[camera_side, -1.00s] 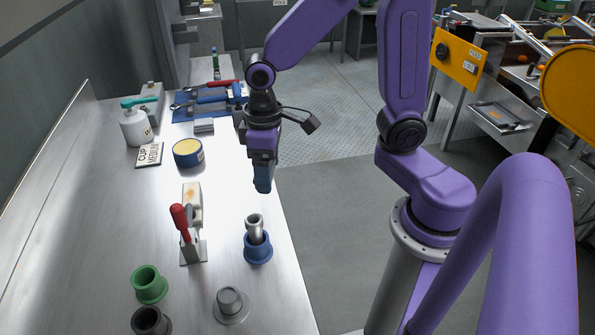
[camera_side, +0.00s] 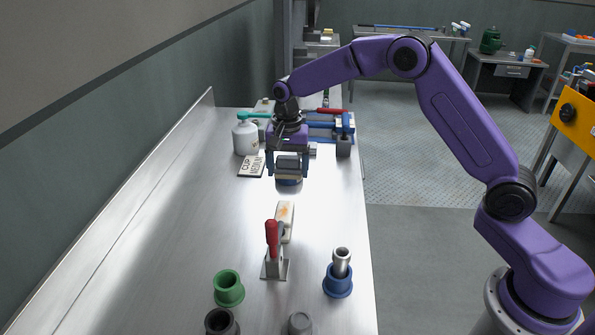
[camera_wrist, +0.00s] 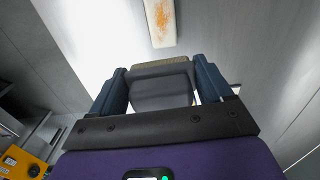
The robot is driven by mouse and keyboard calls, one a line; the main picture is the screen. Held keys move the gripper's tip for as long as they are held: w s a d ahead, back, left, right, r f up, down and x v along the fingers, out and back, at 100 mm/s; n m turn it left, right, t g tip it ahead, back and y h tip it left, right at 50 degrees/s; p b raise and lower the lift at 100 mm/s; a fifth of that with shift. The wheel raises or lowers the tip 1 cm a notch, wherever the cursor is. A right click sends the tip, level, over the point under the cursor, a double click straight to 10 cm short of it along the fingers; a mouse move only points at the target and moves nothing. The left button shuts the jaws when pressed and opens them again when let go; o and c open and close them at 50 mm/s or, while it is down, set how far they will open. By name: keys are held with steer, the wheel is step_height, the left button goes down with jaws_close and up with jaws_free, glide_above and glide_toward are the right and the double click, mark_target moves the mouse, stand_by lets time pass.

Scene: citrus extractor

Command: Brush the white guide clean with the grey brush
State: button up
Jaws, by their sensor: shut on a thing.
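The white guide (camera_side: 285,215) is a pale upright block with an orange stain, behind the red-handled clamp on the bench. It also shows at the top of the wrist view (camera_wrist: 160,22), with orange residue along its face. My gripper (camera_side: 288,172) is shut on the grey brush (camera_wrist: 160,90), which sits between its two dark blue fingers. A tan strip shows along the brush's far edge in the wrist view. The brush is apart from the guide, farther back along the bench. The brush's underside is hidden.
A red-handled clamp (camera_side: 272,240) stands just in front of the guide. A green cup (camera_side: 229,288), a blue cup with a metal cylinder (camera_side: 338,280) and grey pieces are nearer. The left bench is clear.

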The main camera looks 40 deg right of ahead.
mark_target(288, 201)
steer(key=shift+w+d+f, duration=0.1)
steer(key=shift+w+f, duration=0.15)
steer(key=shift+s+f, duration=0.1)
steer(key=shift+f, duration=3.8)
steer(key=shift+s+a+r, duration=0.1)
steer(key=shift+s+a, duration=0.1)
steer(key=shift+a, duration=0.1)
steer(key=shift+c, duration=0.4)
steer(key=shift+s+a, duration=2.4)
steer(key=shift+s, duration=0.05)
steer(key=shift+w+d, duration=2.65)
steer(key=shift+w, duration=0.1)
steer(key=shift+r, duration=4)
